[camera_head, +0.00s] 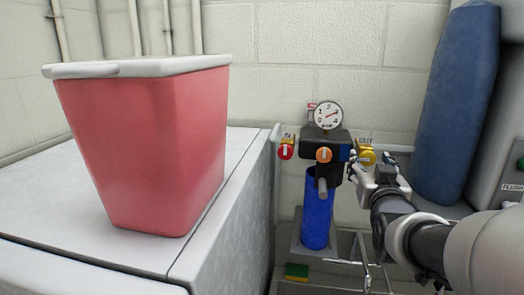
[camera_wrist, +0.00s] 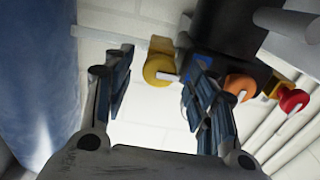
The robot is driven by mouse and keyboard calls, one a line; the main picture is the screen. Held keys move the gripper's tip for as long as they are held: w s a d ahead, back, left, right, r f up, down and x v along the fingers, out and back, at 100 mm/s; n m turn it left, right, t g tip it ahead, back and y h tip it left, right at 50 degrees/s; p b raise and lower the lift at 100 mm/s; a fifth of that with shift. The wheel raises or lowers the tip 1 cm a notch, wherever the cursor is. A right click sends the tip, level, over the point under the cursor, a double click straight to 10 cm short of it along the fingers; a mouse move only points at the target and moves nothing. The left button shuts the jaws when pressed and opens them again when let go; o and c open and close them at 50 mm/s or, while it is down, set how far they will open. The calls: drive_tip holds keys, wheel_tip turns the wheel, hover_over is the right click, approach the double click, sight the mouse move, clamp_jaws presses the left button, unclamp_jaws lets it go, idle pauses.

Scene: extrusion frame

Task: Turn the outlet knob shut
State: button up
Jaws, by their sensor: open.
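The outlet knob (camera_head: 368,155) is a round yellow knob under an "OUT" label, on the right of the dark valve block (camera_head: 333,143). My gripper (camera_head: 370,161) is just in front of it, with its fingers apart and empty. In the wrist view the yellow knob (camera_wrist: 157,69) shows between the open fingertips (camera_wrist: 162,58), nearer the right finger. A white pointer on it lies roughly sideways in that view. I cannot tell whether either finger touches the knob.
A red knob (camera_head: 286,151), an orange knob (camera_head: 324,155) and a gauge (camera_head: 328,115) are on the same unit, above a blue canister (camera_head: 317,212). A blue cylinder (camera_head: 458,105) stands close on the right. A red bin (camera_head: 145,145) sits on the white counter (camera_head: 55,215) at left.

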drive_tip(key=shift+w+d, duration=0.2)
drive_tip(key=shift+w, duration=0.5)
drive_tip(key=shift+c, duration=0.2)
drive_tip(key=c, duration=1)
